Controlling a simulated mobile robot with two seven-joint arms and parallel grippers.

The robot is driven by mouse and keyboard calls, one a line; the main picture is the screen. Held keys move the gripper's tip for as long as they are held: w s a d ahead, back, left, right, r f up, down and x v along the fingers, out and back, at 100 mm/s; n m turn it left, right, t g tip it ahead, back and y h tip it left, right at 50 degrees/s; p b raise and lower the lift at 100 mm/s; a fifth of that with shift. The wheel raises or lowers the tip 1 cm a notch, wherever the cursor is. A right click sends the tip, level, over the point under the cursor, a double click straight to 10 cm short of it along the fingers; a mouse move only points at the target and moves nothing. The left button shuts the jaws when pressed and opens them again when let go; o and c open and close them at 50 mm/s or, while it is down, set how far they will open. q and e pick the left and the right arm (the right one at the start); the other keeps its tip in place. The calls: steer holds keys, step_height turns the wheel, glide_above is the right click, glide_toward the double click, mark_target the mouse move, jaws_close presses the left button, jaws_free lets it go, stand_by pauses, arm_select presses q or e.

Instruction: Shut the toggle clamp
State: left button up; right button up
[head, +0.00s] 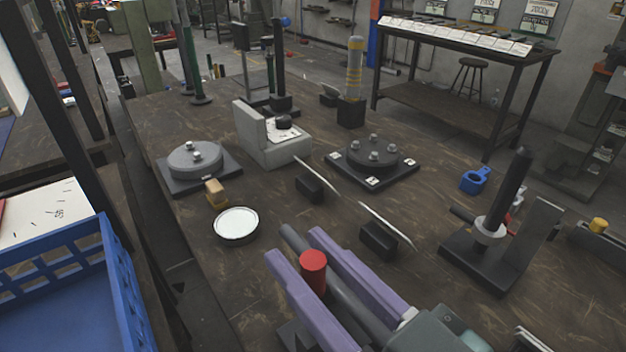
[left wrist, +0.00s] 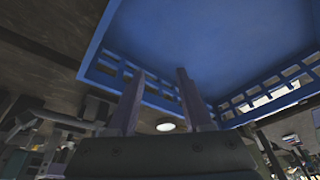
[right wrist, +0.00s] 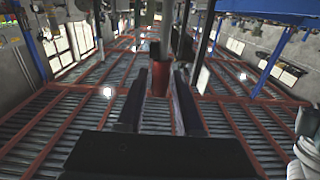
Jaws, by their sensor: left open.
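The toggle clamp shows in the head view as a grey bar (head: 345,292) with an upright red cylinder (head: 313,265), above a dark base mostly hidden by my gripper. My right gripper (head: 292,244) has its two purple fingers on either side of the bar and red part, with gaps visible. In the right wrist view the red cylinder (right wrist: 160,78) stands between the open fingers (right wrist: 157,80). Whether a finger touches it, I cannot tell. My left gripper (left wrist: 158,75) is open and empty in the left wrist view, near a blue crate (left wrist: 213,105).
On the bench (head: 300,220) are two dark stands with tilted plates (head: 378,238), a round white dish (head: 236,224), a black-handled device (head: 485,250) and a bolted disc fixture (head: 373,155). The blue crate (head: 125,290) stands at the left. Bare bench lies left of my right gripper.

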jaws_close()
stand_by(1.0)
